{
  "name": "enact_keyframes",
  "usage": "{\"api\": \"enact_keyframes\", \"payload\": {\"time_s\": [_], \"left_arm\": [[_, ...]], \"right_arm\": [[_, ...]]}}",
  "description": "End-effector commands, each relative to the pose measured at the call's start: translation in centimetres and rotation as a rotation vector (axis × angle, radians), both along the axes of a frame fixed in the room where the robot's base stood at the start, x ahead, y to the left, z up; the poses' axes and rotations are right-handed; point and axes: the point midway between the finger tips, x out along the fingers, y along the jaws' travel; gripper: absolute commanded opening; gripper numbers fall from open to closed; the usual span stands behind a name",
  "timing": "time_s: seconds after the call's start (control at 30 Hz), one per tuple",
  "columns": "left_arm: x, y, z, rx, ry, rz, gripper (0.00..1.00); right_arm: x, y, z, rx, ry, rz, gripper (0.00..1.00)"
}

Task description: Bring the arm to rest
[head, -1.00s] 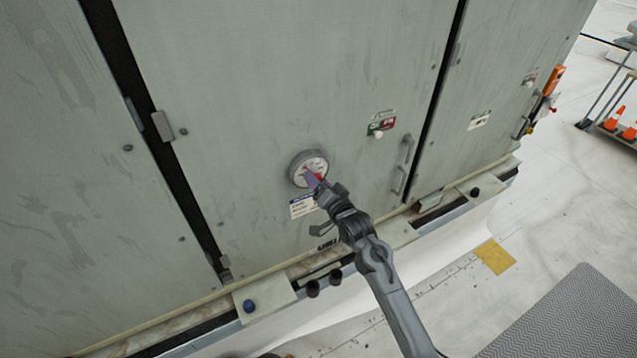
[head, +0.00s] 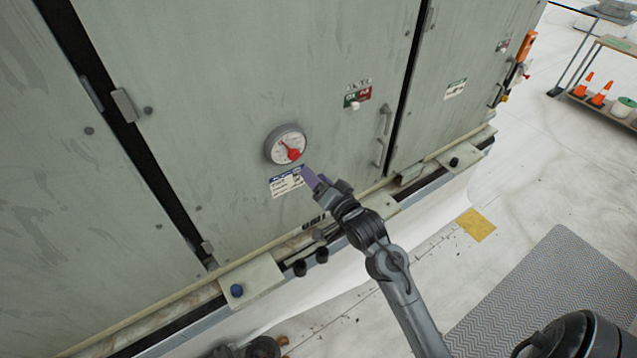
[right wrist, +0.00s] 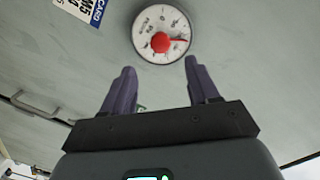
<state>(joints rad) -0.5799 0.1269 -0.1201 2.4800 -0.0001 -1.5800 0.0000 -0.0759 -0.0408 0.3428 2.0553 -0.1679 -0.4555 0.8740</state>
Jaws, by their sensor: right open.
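My right arm comes up from the lower right in the head view. Its gripper (head: 312,178) is just below and right of a round dial (head: 286,146) on the grey-green cabinet door, apart from it. In the right wrist view the two purple fingers (right wrist: 161,88) are spread with nothing between them. The dial (right wrist: 161,22) with its red knob (right wrist: 160,42) shows beyond the fingertips. My left gripper is not in view.
The cabinet (head: 220,90) fills the upper left. A grey mat (head: 550,290) lies at lower right; orange cones (head: 600,92) stand far right.

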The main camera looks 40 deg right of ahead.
Motion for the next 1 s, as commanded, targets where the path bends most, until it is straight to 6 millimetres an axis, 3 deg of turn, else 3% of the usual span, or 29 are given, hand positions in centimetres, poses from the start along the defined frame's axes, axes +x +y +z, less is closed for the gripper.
{"api": "enact_keyframes", "payload": {"time_s": [0.57,0.73,0.87,1.0], "left_arm": [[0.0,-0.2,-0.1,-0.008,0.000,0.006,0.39],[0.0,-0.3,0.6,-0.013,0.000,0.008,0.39],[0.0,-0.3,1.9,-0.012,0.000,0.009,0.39],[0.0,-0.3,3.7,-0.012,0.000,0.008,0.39]], "right_arm": [[-0.8,0.2,0.1,0.000,0.001,0.001,0.60],[-1.9,0.2,-1.5,-0.007,0.048,0.003,0.60],[-4.2,3.0,-3.6,-0.033,0.127,0.068,0.60],[-9.5,9.0,-6.5,-0.115,0.365,0.193,0.60]]}}
